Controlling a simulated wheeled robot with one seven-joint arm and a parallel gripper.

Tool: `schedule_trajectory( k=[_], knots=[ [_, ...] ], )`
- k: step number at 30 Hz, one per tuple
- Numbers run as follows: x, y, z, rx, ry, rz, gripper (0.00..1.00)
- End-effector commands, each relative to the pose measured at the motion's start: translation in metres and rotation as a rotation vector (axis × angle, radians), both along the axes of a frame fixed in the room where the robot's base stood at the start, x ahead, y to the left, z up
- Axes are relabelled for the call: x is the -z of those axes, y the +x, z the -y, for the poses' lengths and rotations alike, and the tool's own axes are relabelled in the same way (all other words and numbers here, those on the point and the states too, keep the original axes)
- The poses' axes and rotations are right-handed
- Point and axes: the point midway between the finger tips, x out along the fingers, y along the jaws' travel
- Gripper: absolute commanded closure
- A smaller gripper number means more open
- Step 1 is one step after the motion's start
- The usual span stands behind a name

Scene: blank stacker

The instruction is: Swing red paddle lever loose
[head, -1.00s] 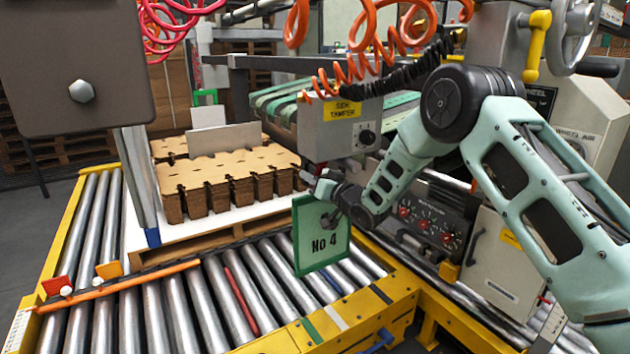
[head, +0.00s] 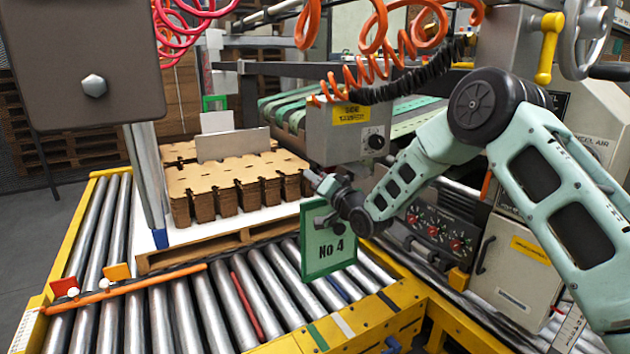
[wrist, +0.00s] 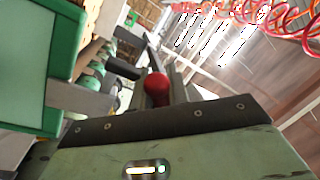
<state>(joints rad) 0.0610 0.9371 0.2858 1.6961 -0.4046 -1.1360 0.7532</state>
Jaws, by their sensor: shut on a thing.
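In the wrist view my gripper (wrist: 160,78) is shut around a round red knob (wrist: 157,90), which I take for the end of the red paddle lever. The rest of the lever is hidden or too small to tell. In the head view my gripper (head: 315,180) is below the grey side tamper box (head: 325,138) and above the roller bed. The red knob is hidden from the head camera there.
A green-framed "No 4" plate (head: 328,255) hangs close below my wrist; its support is unclear. Stacked brown cardboard (head: 240,175) lies on a pallet at left. A control panel with red knobs (head: 435,228) is at right. Orange coiled hoses (head: 385,60) hang above.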

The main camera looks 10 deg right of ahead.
Motion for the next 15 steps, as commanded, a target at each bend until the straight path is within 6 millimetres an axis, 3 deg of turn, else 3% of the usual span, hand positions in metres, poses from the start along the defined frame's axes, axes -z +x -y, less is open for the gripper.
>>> schedule_trajectory(
  k=[5,6,8,15],
  knots=[
    [-0.0001,0.0002,0.0006,0.002,-0.001,0.0,1.0],
    [-0.0001,0.0002,0.0006,0.002,-0.001,0.0,0.8],
    [-0.0001,0.0002,0.0006,0.002,-0.001,0.0,0.64],
    [0.0,0.0001,0.0004,0.0,-0.001,0.0,0.61]
  ],
)
